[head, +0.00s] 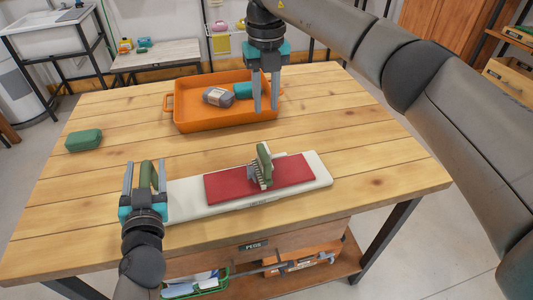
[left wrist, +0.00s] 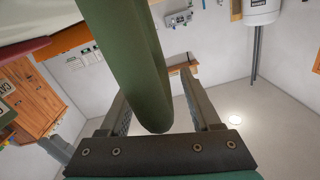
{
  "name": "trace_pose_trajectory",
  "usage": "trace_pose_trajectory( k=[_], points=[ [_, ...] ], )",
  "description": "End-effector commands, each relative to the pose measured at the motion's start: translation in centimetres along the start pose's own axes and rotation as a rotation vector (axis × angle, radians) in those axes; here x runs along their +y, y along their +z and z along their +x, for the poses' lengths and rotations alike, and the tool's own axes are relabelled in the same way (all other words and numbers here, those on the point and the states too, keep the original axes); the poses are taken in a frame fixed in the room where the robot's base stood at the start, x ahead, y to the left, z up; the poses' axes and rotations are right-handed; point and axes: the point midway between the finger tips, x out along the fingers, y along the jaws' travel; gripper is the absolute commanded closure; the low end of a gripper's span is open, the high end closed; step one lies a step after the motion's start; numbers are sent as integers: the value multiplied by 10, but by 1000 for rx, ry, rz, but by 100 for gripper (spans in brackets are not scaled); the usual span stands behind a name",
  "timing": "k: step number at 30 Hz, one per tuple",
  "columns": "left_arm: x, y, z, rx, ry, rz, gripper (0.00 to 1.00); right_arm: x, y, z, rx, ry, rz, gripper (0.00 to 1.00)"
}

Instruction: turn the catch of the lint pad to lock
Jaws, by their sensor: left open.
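A long off-white board (head: 188,203) with a red pad (head: 226,188) on it lies along the table's front. A green lever-like piece (head: 147,174) stands up at the board's left end, probably the catch. My left gripper (head: 145,166) is open there, one finger on each side of the green piece. In the left wrist view the green piece (left wrist: 130,60) passes between the open fingers, with a gap beside it. A second green upright piece with a grey, bristly part (head: 264,165) stands on the red pad. My right gripper (head: 266,110) is open and empty above the orange tray's right front.
The orange tray (head: 190,125) at the back holds a grey item (head: 217,97) and a teal block (head: 243,90). A green box (head: 83,140) sits at the table's left edge. The wooden table (head: 385,150) is clear at the right.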

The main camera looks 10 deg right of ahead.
Motion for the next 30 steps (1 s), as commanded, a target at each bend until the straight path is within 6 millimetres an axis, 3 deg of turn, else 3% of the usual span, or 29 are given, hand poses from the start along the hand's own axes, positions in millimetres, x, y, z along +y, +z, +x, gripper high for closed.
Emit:
trace_pose_trajectory(
  k=[8, 21, 30],
  points=[
    [1, 0, -8, 1, 1, -1, 36, 0, 0, 0, 0, 0, 0, 70],
    [0, 0, -62, -2, -1, -3, 36, 0, 0, 0, 0, 0, 0, 70],
    [0, 0, -75, 0, -1, 1, 36, 0, 0, 0, 0, 0, 0, 70]
  ],
)
